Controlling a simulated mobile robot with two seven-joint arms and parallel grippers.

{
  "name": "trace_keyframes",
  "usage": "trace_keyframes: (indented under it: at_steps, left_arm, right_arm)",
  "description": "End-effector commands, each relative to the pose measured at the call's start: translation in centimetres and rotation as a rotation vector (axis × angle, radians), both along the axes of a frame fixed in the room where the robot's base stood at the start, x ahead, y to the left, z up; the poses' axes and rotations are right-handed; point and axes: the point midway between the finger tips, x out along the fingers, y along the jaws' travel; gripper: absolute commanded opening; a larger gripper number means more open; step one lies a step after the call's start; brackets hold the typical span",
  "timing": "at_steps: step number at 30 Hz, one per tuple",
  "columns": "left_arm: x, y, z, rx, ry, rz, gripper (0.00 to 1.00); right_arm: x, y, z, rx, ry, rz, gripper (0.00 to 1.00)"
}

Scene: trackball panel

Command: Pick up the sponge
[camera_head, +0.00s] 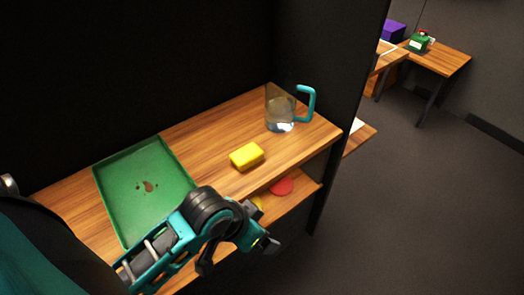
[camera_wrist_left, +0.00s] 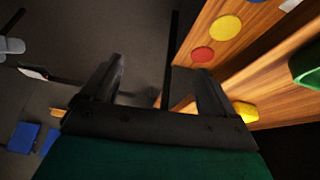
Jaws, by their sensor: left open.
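A yellow sponge (camera_head: 247,156) lies on the wooden top shelf, between the green tray and the clear pitcher. A yellow block at the lower right of the left wrist view (camera_wrist_left: 245,112) appears to be the same sponge, partly cut off by my gripper. My left gripper (camera_head: 238,257) is in front of the shelf, nearer the camera than the sponge and apart from it. Its two fingers are spread and empty, as the left wrist view (camera_wrist_left: 160,76) also shows. My right gripper is not in view.
A green tray (camera_head: 112,203) with brown stains sits left on the shelf. A clear pitcher (camera_head: 280,108) with a teal handle stands at the back right. A lower shelf holds a red disc (camera_head: 282,186) and a yellow disc (camera_wrist_left: 229,26). Dark panels enclose the back and right.

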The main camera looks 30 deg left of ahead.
Motion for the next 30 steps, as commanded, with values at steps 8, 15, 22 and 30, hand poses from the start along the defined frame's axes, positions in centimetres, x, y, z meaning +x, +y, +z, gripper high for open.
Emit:
trace_keyframes:
  at_steps: [8,15,22,30]
  left_arm:
    - [5.2,-0.5,2.4,0.076,0.169,-0.241,0.88]
    - [11.2,4.1,4.5,0.167,0.284,-0.269,0.88]
    - [15.8,10.8,8.9,0.208,0.374,-0.162,0.88]
    - [17.4,14.3,11.4,0.199,0.414,-0.083,0.88]
  right_arm:
    - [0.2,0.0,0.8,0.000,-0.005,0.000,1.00]
    - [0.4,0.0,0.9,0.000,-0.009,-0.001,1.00]
    - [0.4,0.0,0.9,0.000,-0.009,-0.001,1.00]
    - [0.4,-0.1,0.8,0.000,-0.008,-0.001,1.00]
